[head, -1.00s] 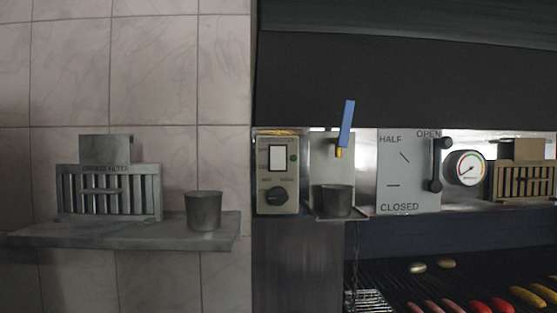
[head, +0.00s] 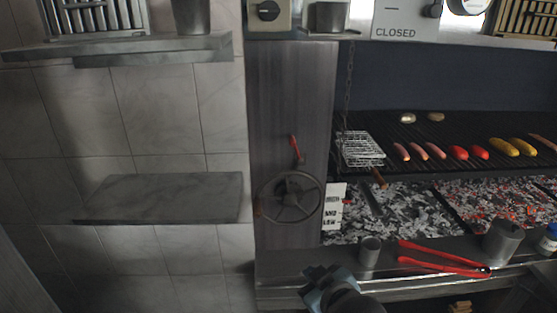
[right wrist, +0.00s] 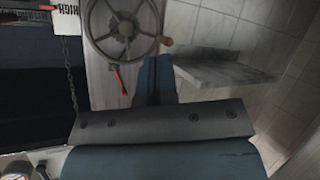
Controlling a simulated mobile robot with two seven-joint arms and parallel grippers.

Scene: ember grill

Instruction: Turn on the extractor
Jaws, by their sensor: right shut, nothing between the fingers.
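The control box (head: 285,14) with a dark rotary knob (head: 267,11) is cut off at the top edge of the head view. Only its lower part shows, so its switch is out of frame. I cannot read the knob's setting. My right gripper (head: 318,284) is low in the head view, in front of the grill's front ledge and well below the box. In the right wrist view, its fingers (right wrist: 155,76) are together and empty, below the spoked wheel (right wrist: 124,30). My left gripper is not in view.
The spoked handwheel (head: 289,197) and red lever (head: 295,148) are on the metal panel. Grey shelves (head: 165,197) project at left. Glowing coals (head: 500,203) lie beneath the food-covered grate.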

